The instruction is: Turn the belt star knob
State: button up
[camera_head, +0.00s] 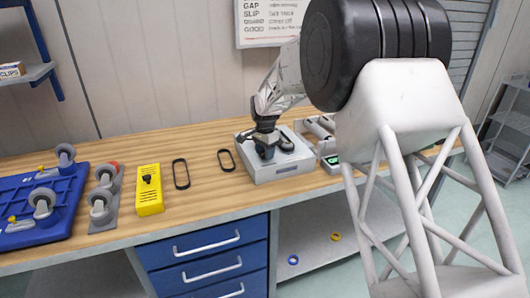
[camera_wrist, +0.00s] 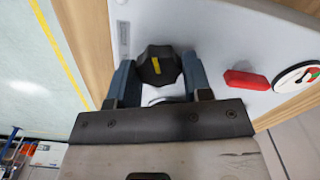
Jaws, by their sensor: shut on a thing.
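The star knob (camera_wrist: 158,66) is black with a yellow mark on its top, in the wrist view. It sits on a light grey box-shaped unit (camera_head: 270,173) on the bench. My gripper (camera_wrist: 158,75) is shut on the knob, one blue-grey finger on each side of it. In the head view my gripper (camera_head: 265,150) reaches down onto the top of the unit and mostly hides the knob. A dark oval part lies beside it on the unit's top. A belt on the unit cannot be made out for certain.
Two black belt loops (camera_head: 181,174) (camera_head: 226,160) lie on the wooden bench. A yellow box (camera_head: 149,190), grey casters (camera_head: 103,207) and a blue caster-bearing tray (camera_head: 40,232) stand to the left. The wrist view shows a red part (camera_wrist: 247,80) and a round dial (camera_wrist: 297,77) right of the knob.

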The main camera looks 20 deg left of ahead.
jog(key=shift+r, duration=0.1)
dwell(0.3)
jog(key=o, duration=0.9)
jog(key=shift+r, duration=3.85)
jog(key=shift+d, duration=0.1)
